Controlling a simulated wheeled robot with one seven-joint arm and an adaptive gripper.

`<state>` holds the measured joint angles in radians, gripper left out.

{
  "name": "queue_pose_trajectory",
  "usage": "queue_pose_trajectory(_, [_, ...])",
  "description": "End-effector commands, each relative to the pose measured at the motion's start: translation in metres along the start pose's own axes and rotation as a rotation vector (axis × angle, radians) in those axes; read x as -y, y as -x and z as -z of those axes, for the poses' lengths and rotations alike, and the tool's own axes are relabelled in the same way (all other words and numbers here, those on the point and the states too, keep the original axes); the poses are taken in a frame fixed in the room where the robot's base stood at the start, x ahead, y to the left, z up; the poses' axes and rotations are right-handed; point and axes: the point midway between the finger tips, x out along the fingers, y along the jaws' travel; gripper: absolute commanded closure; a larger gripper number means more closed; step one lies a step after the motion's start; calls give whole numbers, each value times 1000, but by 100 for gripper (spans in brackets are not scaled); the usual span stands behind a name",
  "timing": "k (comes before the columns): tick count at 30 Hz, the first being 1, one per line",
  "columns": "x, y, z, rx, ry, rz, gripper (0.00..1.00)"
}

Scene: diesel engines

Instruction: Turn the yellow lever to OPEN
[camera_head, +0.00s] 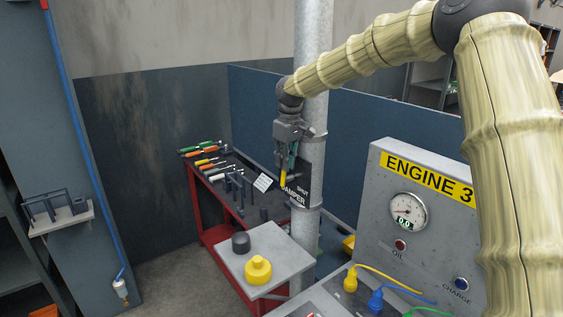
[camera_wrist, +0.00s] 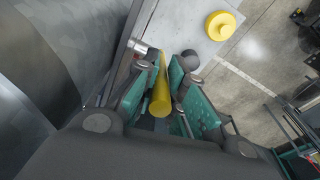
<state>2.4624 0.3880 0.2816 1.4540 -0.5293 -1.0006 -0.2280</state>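The yellow lever (camera_head: 283,177) is at the damper on the grey vertical pipe (camera_head: 306,235). In the head view it hangs down at a slight tilt, left of a dark plate (camera_head: 299,187) marked SHUT and DAMPER. No OPEN mark can be read. My gripper (camera_head: 288,165) is at the lever, pointing down. In the wrist view the yellow lever (camera_wrist: 160,95) lies between the two green finger pads of my gripper (camera_wrist: 167,95). A gap shows beside the lever, so the pads do not look closed on it.
A grey shelf (camera_head: 240,262) below holds a yellow knobbed piece (camera_head: 258,270) and a dark cylinder (camera_head: 241,242). A red-framed tool bench (camera_head: 208,231) stands behind. The ENGINE 3 panel (camera_head: 384,217) with gauge and cables stands to the right.

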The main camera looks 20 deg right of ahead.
Motion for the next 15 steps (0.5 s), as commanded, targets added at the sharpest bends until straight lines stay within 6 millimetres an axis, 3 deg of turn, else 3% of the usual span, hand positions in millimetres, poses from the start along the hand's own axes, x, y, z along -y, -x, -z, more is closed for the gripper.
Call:
queue_pose_trajectory(1, [3, -11, -6, 20, 0, 9, 79])
queue_pose_trajectory(2, [3, -11, -6, 20, 1, 9, 76])
queue_pose_trajectory(15, [2, -4, -2, 9, 2, 4, 76])
